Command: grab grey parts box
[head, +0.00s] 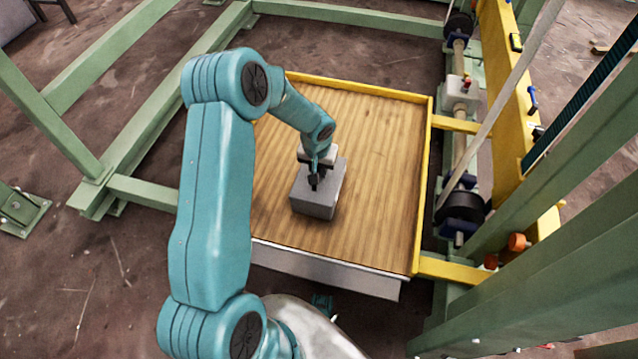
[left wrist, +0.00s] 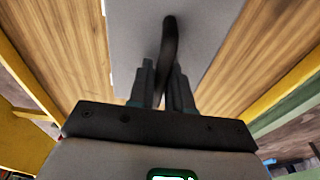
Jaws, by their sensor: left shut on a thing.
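The grey parts box (head: 318,201) stands on the wooden tabletop, near the middle of the platform. My left gripper (head: 315,182) reaches down onto it from above and is shut on it. In the left wrist view the box's grey top (left wrist: 200,35) fills the upper middle. There the left gripper's dark fingers (left wrist: 163,85) are close together around a dark curved handle on the box's top. Whether the box's underside touches the wood is hard to tell. My right gripper is not in view.
The wooden tabletop (head: 385,150) has a raised yellow rim (head: 424,190) along its back and right sides. Its bare wood is clear around the box. Green frame beams (head: 150,110) stand at the left and back. Yellow and green machine parts (head: 500,100) stand close on the right.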

